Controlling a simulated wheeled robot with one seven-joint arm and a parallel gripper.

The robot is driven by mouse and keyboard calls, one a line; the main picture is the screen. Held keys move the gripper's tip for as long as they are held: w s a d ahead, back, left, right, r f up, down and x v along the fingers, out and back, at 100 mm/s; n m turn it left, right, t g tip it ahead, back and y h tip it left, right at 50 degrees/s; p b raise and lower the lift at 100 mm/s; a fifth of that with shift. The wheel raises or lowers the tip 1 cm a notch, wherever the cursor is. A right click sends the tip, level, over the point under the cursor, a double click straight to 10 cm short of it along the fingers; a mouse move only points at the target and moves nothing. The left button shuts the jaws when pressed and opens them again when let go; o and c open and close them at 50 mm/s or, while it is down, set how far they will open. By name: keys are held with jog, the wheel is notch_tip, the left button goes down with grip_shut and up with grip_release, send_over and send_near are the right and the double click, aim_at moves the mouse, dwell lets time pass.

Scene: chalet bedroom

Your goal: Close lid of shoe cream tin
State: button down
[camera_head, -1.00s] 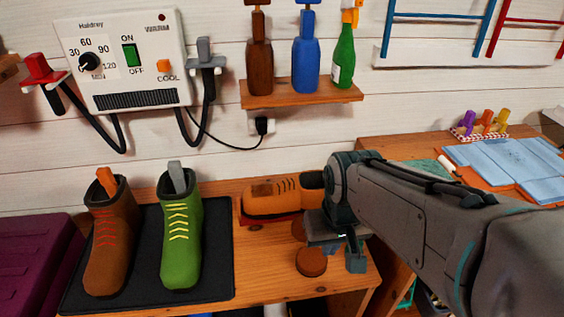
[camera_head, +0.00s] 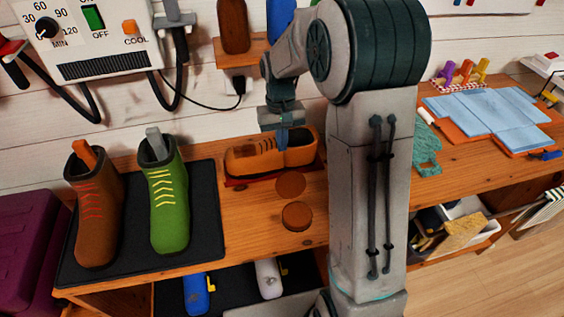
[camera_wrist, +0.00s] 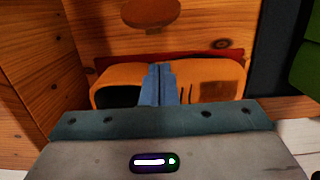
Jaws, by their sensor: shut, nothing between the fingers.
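The shoe cream tin shows in the head view as two brown discs on the wooden bench: a nearer, thicker round one (camera_head: 298,215) and a thinner one (camera_head: 290,185) just behind it. They look like the tin's body and its open lid. A brown disc of the tin also shows at the top of the wrist view (camera_wrist: 151,12). My gripper (camera_head: 284,143) is behind the tin, over the orange shoe, with its fingers pointing down. Its blue fingers (camera_wrist: 158,72) are together and empty, apart from the tin. Whether they touch the shoe is unclear.
The orange shoe (camera_head: 255,160) lies on a red mat at the wall. Green (camera_head: 170,207) and brown (camera_head: 95,215) boots stand on a black mat at left. A bottle shelf (camera_head: 225,53) hangs above. Bare bench lies left of the tin.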

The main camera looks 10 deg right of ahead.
aim_at(289, 182)
jog(key=f, duration=0.6)
jog(key=s+f+b, duration=0.1)
jog(key=f, duration=0.3)
jog(key=shift+d+r+b, duration=0.1)
jog(key=shift+b, duration=0.3)
jog(key=shift+s+r+t, duration=0.1)
jog(key=shift+r+t, duration=0.05)
jog(key=shift+t, duration=0.25)
jog(key=shift+s+r+b, duration=0.15)
jog(key=shift+b, duration=0.3)
